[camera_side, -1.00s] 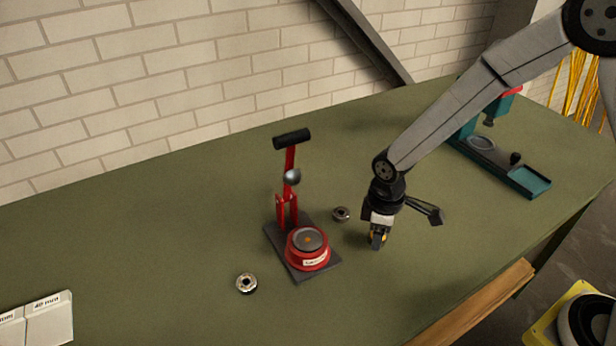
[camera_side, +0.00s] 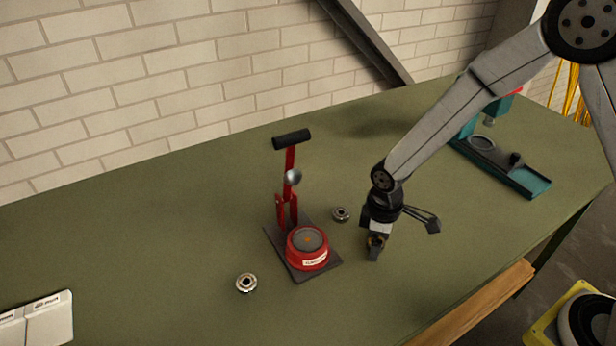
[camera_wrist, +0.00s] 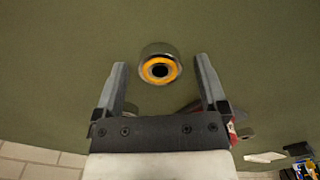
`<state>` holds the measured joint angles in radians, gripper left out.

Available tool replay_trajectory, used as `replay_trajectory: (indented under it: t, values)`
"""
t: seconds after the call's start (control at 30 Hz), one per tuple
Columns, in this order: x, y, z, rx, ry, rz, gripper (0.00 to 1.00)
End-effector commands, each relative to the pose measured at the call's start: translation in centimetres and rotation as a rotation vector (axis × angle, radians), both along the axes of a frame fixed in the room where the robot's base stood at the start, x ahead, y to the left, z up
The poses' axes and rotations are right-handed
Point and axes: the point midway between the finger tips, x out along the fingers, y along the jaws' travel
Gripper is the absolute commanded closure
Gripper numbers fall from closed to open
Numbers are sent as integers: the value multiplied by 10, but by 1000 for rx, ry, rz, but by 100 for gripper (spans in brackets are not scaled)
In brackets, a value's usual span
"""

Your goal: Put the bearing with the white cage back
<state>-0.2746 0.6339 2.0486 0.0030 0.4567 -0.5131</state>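A bearing (camera_side: 246,283) with a pale cage lies flat on the bench, left of the red press. A second, darker bearing (camera_side: 341,214) lies between the press and my arm; its cage colour is hard to tell. A bearing with an orange-yellow cage (camera_wrist: 158,67) shows between and just past my fingertips in the wrist view, with space on both sides. My gripper (camera_side: 374,250) points down, low over the bench right of the press. It is open in the wrist view (camera_wrist: 160,62), its fingers not touching that bearing. No cage there looks white.
The red press (camera_side: 307,248) with a black-gripped lever stands on a dark plate mid-bench. White labelled trays (camera_side: 45,318) sit at the front left. A teal fixture (camera_side: 515,172) stands at the back right. Bench between trays and press is mostly clear.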

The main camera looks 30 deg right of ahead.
Motion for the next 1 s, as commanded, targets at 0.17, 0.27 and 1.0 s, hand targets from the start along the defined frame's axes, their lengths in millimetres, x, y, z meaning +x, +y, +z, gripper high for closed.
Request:
replay_trajectory:
  t: [0.17,0.27,1.0]
  values:
    - [0,0,1,0,0,0,8]
    - [0,0,3,1,-1,0,8]
    - [1,0,86,1,-4,0,8]
